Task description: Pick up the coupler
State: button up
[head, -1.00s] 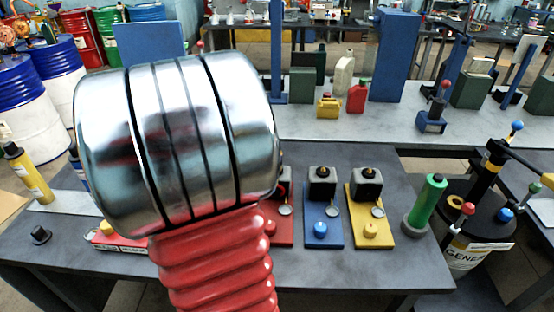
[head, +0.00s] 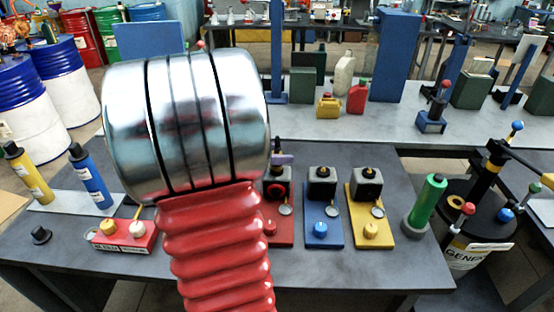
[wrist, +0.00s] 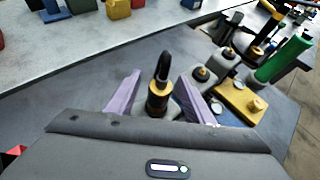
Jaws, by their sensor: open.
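I take the coupler to be the upright part with a black tip and brass body (wrist: 159,88) in the wrist view. It stands between the two purple fingers of my gripper (wrist: 158,79), which are apart with a gap visible on each side of it. In the head view its black tip (head: 277,144) shows above the red-based unit (head: 283,230), and a purple finger of my gripper (head: 284,159) shows there. My arm hides much of that area. The lower end of the coupler is partly hidden in the wrist view.
A blue-based unit (head: 322,232) and a yellow-based unit (head: 371,230) stand to the right. Beyond are a green cylinder (head: 432,200) and a black-topped drum (head: 470,255). At left are a red block with knobs (head: 120,240), a blue bottle (head: 90,178) and a yellow bottle (head: 28,175).

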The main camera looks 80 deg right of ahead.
jog(key=shift+c, duration=0.2)
grip_shut()
dwell(0.6)
notch_tip(320, 180, up, 10)
jog(key=shift+r, duration=0.1)
dwell(0.5)
dwell(0.4)
